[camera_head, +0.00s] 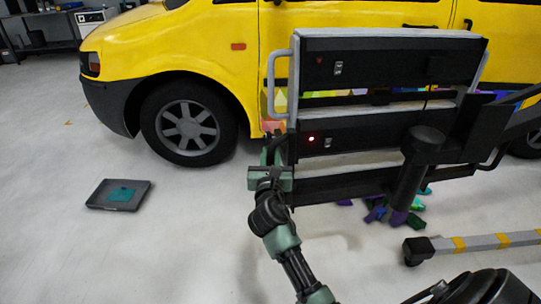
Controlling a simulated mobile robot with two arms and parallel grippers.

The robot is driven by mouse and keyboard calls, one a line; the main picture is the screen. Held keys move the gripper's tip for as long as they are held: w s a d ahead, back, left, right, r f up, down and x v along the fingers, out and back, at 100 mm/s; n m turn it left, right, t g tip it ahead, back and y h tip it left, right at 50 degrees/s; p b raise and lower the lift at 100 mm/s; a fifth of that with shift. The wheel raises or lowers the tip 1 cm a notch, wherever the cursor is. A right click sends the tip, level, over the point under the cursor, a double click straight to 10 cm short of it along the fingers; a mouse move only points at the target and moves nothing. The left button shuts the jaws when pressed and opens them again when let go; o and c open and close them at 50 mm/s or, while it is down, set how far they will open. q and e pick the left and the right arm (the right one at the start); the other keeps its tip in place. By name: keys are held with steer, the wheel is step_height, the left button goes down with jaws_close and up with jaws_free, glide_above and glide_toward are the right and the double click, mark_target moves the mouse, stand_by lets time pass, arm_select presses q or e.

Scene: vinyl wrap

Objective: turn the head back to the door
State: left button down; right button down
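The lamp head (385,128), a stack of black panels with grey bars, stands upright on a dark post in front of the yellow van's door (350,16). It covers much of the door's lower part. Two small red lights show on its panels. A pale handle (270,85) runs along its upper left side. My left gripper (272,152), green and dark, is at the head's lower left edge, around or beside a dark lower handle. Whether its fingers are closed on that handle is not clear. My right gripper is out of view.
Coloured vinyl patches (275,104) show on the van behind the head. Purple, blue and green scraps (376,212) lie on the floor below it. A striped stand leg (470,243) lies at right. A black tray (100,194) is on the left floor. Floor around the tray is clear.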

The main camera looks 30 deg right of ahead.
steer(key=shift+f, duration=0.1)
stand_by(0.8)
